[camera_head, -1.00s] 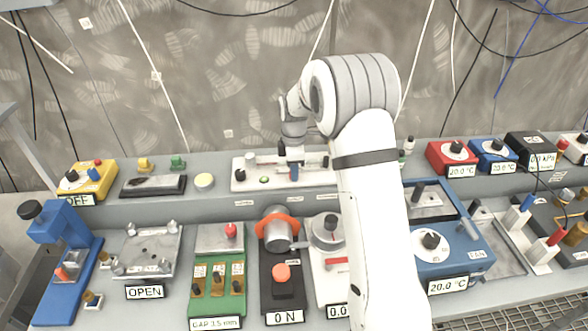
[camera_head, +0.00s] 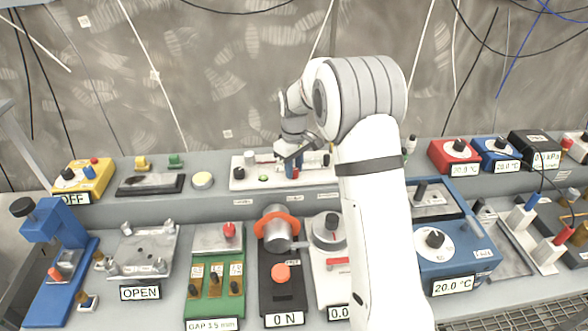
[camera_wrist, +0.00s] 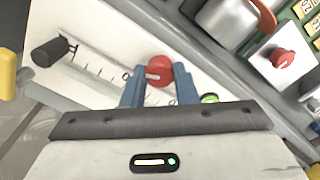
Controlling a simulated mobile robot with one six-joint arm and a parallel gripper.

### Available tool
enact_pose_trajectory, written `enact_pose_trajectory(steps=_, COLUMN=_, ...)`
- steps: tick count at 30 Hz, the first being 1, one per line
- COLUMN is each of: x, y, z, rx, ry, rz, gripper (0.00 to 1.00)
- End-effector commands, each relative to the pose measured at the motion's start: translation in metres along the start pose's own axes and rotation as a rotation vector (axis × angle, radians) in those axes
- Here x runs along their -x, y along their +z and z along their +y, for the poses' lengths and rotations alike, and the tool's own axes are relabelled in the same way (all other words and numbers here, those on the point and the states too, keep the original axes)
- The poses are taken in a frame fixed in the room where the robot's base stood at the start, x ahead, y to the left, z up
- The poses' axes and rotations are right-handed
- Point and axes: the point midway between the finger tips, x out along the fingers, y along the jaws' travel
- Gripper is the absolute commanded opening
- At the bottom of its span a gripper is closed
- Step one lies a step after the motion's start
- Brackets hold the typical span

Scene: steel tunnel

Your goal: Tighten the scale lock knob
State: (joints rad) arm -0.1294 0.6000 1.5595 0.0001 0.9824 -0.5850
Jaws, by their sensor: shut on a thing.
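The scale is a white plate (camera_head: 240,180) with tick marks, standing on the rear shelf. It also fills the upper left of the wrist view (camera_wrist: 103,48). A red knob (camera_wrist: 159,70) with a pale pointer line sits on the plate, between the blue fingers of my gripper (camera_wrist: 159,84). My gripper is shut on this knob.
A black knob (camera_wrist: 50,52) projects from one end of the scale plate. A green button (camera_wrist: 209,98) is close beside my right finger. A force device with an orange ring (camera_head: 275,228) stands in front.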

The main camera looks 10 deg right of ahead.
Motion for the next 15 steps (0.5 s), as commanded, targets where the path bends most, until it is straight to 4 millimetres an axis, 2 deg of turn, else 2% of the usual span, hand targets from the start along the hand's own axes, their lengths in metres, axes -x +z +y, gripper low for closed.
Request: enact_pose_trajectory(steps=15, x=0.0005, y=-0.0006, z=0.0005, rx=-0.487, ry=0.002, rz=0.003, gripper=0.04)
